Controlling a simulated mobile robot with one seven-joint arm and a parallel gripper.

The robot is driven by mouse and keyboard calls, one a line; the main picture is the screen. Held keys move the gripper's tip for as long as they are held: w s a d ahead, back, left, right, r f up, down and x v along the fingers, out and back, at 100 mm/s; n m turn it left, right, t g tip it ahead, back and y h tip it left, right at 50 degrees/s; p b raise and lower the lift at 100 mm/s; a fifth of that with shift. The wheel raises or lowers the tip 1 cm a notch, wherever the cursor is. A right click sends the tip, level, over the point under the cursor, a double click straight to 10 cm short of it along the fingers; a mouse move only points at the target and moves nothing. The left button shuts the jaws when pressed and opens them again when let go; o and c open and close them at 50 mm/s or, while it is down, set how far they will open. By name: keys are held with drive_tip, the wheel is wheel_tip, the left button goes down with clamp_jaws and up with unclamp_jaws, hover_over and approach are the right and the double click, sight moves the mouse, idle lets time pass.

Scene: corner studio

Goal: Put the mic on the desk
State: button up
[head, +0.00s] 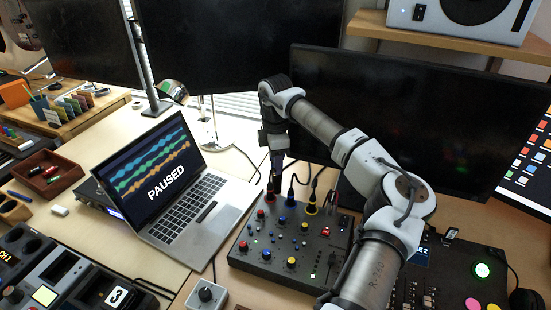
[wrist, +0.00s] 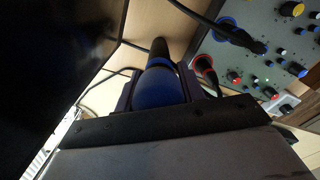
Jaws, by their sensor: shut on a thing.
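My gripper (head: 276,165) points down behind the back edge of the audio mixer in the head view. In the wrist view, its jaws are shut on a rounded blue and dark thing, apparently the mic (wrist: 160,86), with a dark narrower part reaching away from me. In the head view the mic is hard to tell from the dark fingers. The wooden desk (head: 238,166) lies below, with bare wood around the mic in the wrist view. I cannot tell whether the mic touches the desk.
The mixer (head: 323,232), also in the wrist view (wrist: 270,65), has upright plugs and cables along its back edge, close to my gripper. An open laptop (head: 190,200) stands left. Dark monitors (head: 440,130) stand behind. A lamp stand (head: 210,140) is left of my gripper.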

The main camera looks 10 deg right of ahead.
drive_tip(key=shift+f, duration=0.1)
drive_tip(key=o, duration=1.1)
wheel_tip(320, 180, up, 12)
drive_tip(key=shift+r+b, duration=0.15)
drive_tip(key=shift+b, duration=0.55)
